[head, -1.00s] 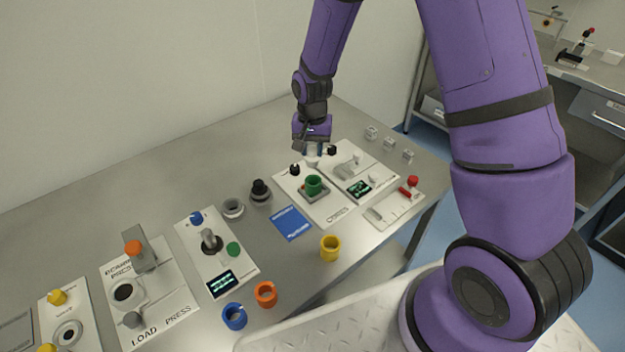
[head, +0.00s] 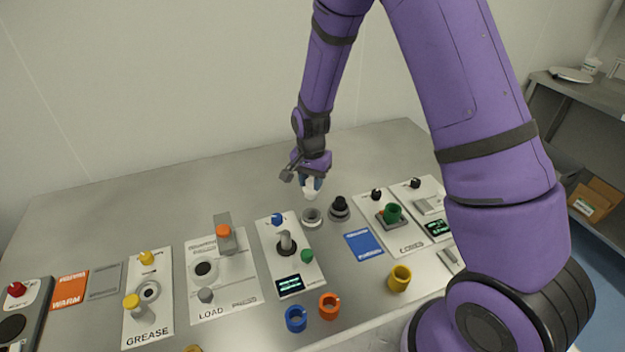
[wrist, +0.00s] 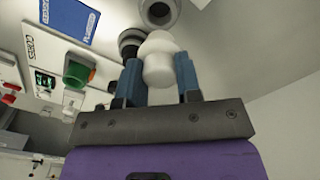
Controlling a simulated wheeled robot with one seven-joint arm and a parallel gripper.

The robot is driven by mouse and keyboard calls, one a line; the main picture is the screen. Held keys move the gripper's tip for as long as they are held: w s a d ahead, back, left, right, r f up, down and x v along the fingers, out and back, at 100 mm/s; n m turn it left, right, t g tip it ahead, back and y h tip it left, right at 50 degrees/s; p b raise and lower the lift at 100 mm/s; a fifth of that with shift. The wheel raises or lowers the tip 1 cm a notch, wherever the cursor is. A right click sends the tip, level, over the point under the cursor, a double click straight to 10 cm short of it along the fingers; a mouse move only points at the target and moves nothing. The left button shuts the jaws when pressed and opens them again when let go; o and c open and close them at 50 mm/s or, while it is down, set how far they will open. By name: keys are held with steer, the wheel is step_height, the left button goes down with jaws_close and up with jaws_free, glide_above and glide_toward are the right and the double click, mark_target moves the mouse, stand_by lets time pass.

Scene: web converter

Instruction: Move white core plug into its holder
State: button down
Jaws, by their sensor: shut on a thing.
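My gripper (head: 310,186) is shut on the white core plug (head: 309,195), which hangs below the fingers above the table. The wrist view shows the plug (wrist: 158,62), with a rounded wider end and a narrower body, between my two blue fingers (wrist: 160,80). A grey ring-shaped holder (head: 312,218) stands on the table just below and in front of the plug in the head view. Its open bore shows in the wrist view (wrist: 159,12), beyond the plug. The plug is apart from the ring.
A black knobbed piece on a grey base (head: 339,208) stands close right of the ring. A panel with a grey post (head: 286,242) is at left. Blue (head: 296,318), orange (head: 329,305) and yellow (head: 400,278) rings lie in front.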

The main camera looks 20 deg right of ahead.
mark_target(311, 196)
steer(key=shift+f, duration=0.15)
steer(key=shift+f, duration=2.7)
steer(key=shift+f, duration=2.15)
stand_by(0.7)
steer(key=c, duration=0.7)
jaws_free()
steer(key=shift+c, duration=0.2)
steer(key=shift+r, duration=0.1)
step_height(311, 196, up, 11)
steer(key=shift+f, duration=0.15)
